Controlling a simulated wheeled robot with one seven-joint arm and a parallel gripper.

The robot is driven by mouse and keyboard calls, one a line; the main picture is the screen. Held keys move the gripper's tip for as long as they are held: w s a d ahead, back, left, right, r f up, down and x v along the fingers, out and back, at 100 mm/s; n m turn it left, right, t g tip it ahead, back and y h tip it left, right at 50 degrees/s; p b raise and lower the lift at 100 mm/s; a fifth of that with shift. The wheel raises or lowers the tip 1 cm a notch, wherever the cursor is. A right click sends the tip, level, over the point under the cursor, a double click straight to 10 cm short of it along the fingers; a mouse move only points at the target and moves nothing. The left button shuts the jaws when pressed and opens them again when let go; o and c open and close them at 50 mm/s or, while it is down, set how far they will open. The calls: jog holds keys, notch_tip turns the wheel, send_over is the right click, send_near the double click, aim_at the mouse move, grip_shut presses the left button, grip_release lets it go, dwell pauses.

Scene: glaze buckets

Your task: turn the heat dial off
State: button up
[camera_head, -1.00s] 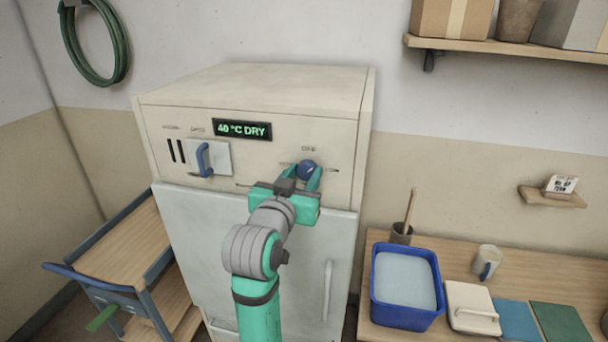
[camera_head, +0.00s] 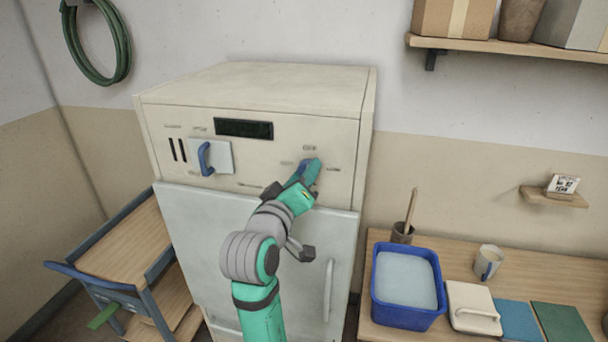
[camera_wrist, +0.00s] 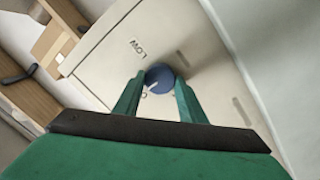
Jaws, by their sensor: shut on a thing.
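The heat dial is a round blue knob on the upper right of the cream cabinet's front panel (camera_head: 285,140). In the wrist view the blue dial (camera_wrist: 159,76) sits between my two green fingertips, with a pale pointer mark on its face and the word LOW printed near it. My gripper (camera_head: 310,172) is shut on the dial and turned on its side, hiding most of it in the head view; it also shows in the wrist view (camera_wrist: 158,90). The display (camera_head: 244,129) on the panel is dark.
A blue lever handle (camera_head: 206,158) is on the panel's left. The cabinet door with its vertical handle (camera_head: 328,290) is below my gripper. A trolley (camera_head: 122,245) stands left; a bench with a blue tub (camera_head: 408,318) stands right.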

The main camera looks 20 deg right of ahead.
jog(key=shift+f+n, duration=0.1)
jog(key=shift+n, duration=0.2)
jog(key=o, duration=1.1)
jog(key=shift+c, duration=0.2)
jog(key=v, duration=1.1)
